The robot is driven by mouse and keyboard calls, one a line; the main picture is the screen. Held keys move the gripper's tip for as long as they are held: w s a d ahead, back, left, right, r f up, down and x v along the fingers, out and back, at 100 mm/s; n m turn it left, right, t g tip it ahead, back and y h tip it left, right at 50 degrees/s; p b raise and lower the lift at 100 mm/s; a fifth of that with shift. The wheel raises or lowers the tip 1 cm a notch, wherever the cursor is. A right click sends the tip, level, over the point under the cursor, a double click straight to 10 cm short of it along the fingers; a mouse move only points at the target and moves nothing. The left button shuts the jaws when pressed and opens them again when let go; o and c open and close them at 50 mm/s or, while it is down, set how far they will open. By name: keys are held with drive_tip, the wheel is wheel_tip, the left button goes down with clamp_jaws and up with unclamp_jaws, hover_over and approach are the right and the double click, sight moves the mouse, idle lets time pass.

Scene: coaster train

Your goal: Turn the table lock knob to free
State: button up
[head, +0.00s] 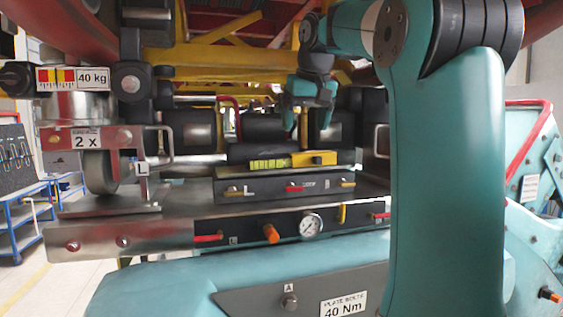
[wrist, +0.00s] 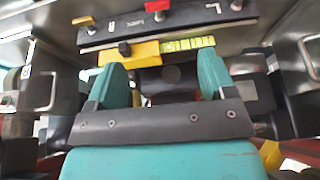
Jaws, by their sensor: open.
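No knob is readably marked as the table lock. An orange knob (head: 271,234) sits on the dark front panel of the metal table (head: 150,228), beside a round gauge (head: 312,226). A red lever (head: 208,238) is left of it. On the upper black block (head: 262,188) are small red and yellow levers with tiny lettering. My gripper (head: 307,118) hangs above and behind that block, open and empty. In the wrist view its teal fingers (wrist: 162,78) are apart, with the upper block (wrist: 165,22) beyond them. The front panel is not clear there.
A yellow block with a green level vial (head: 285,161) lies on the upper block. A wheel bracket marked 2 x (head: 88,140) stands on the table's left. Yellow bars (head: 220,72) and red beams crowd the space above. My arm hides the right part. Blue carts (head: 35,215) stand at far left.

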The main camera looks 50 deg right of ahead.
sight(295, 187)
drive_tip(key=x, duration=0.5)
drive_tip(key=p+x, duration=0.1)
drive_tip(key=x, duration=0.5)
drive_tip(key=p+x, duration=0.1)
drive_tip(key=x, duration=0.5)
drive_tip(key=shift+w+d+r, duration=0.1)
drive_tip(key=shift+d+r, duration=0.05)
drive_tip(key=shift+d, duration=0.25)
drive_tip(key=c, duration=0.9)
